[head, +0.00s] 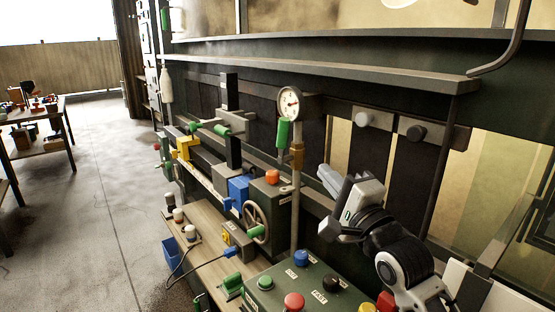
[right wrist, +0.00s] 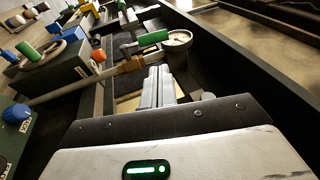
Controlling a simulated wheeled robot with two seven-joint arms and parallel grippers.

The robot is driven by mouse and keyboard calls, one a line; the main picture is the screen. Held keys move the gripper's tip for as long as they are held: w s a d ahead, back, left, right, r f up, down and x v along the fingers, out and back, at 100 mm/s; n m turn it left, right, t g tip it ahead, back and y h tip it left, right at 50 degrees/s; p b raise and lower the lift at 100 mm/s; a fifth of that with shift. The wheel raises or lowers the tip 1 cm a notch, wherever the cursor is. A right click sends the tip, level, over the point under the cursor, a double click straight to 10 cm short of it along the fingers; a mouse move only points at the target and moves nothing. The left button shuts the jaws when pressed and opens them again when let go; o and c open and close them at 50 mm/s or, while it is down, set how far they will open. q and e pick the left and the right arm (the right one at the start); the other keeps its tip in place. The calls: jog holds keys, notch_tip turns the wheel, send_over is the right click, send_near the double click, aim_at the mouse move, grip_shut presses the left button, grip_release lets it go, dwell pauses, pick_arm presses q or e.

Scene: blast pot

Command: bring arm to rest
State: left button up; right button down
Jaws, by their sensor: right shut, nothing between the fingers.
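My right gripper (head: 329,180) is at the right of the head view, with its arm coming up from the lower right corner. Its fingers are together and empty, pointing left and away. It hangs in front of the dark green machine frame, to the right of the gauge post, apart from it as far as I can tell. In the right wrist view the closed fingers (right wrist: 157,86) point toward the pressure gauge (right wrist: 178,39) and brass fitting. My left gripper is in neither view.
The white gauge (head: 289,103) with a green handle (head: 283,135) tops a thin post left of my gripper. Below are a handwheel (head: 256,220) and a panel with red (head: 294,302), blue and green buttons. A table (head: 37,136) stands far left; the floor (head: 100,210) between is clear.

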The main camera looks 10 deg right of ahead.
jog(key=s+f+n+g+h, duration=0.2)
jog(key=s+f+n+g, duration=0.4)
jog(key=f, duration=0.5)
jog(key=s+f+n+g+h, duration=0.1)
jog(key=s+f+n+g, duration=0.2)
jog(key=s+f, duration=0.6)
jog(key=s+d+f+n+g+h, duration=0.1)
jog(key=s+f+n+g, duration=0.35)
jog(key=s, duration=0.35)
jog(key=s+d+f+n+g+h, duration=0.2)
jog(key=s+f+n+g, duration=0.15)
jog(key=s+f, duration=0.35)
jog(key=w+a+f+t+y, duration=0.3)
jog(key=w+a+f+t, duration=0.1)
jog(key=a+f+t, duration=0.1)
jog(key=shift+w+a+n+t, duration=0.4)
jog(key=shift+a+t, duration=0.1)
jog(key=shift+t, duration=0.7)
